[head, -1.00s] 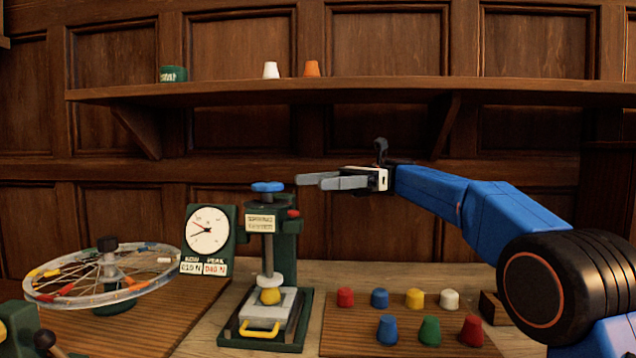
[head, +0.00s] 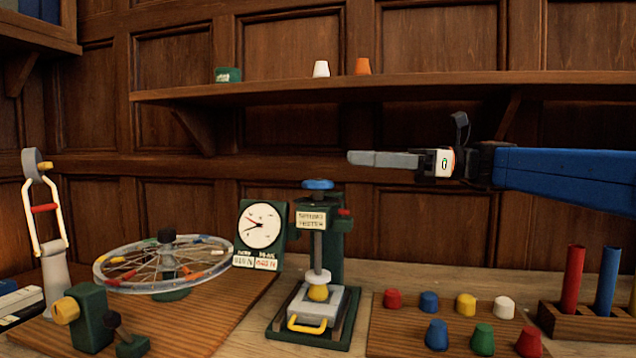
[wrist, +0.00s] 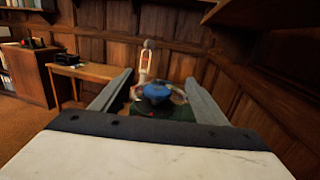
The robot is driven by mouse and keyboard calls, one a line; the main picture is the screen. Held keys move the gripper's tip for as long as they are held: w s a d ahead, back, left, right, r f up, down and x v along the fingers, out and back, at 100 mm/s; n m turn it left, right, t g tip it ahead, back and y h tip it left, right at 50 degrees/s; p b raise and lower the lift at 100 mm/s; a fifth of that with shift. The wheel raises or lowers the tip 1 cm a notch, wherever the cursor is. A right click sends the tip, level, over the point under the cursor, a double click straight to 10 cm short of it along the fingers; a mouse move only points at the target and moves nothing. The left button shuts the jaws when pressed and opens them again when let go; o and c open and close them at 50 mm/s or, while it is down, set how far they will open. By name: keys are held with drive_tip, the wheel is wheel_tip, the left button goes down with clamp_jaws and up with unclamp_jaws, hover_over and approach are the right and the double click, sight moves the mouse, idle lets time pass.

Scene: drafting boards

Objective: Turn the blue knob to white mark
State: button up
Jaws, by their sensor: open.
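The blue knob (head: 318,184) sits on top of the green spring tester (head: 330,241) in the head view. In the wrist view, the blue knob (wrist: 157,93) shows between my fingers in the picture, beyond the tips. My gripper (head: 352,158) points left, to the right of the knob and a little higher in the head view, apart from it. In the wrist view my gripper (wrist: 159,78) is open and empty, its two grey fingers well spread. I cannot make out a white mark at the knob.
A dial gauge (head: 262,224) stands left of the tester, with a spoked wheel (head: 100,270) beyond it. Colored caps, such as a yellow one (head: 466,305), and a rack with upright tubes (head: 574,280) are at right. A wooden shelf (head: 390,88) runs above my gripper.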

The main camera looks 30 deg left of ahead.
drive_tip(key=s+d+f+m+t+y, duration=0.1)
drive_tip(key=s+d+m+t+y, duration=0.1)
drive_tip(key=s+d+m+t, duration=0.3)
drive_tip(key=m+t+h, duration=0.1)
drive_tip(key=m+t, duration=0.1)
drive_tip(key=t, duration=0.3)
approach(317, 180)
drive_tip(key=a, duration=0.6)
drive_tip(key=w+a, duration=0.1)
drive_tip(key=a, duration=0.2)
drive_tip(key=shift+w+a+f, duration=0.1)
drive_tip(key=shift+a+f, duration=0.05)
drive_tip(key=shift+a, duration=0.25)
drive_tip(key=shift+n, duration=0.3)
drive_tip(key=c, duration=1.1)
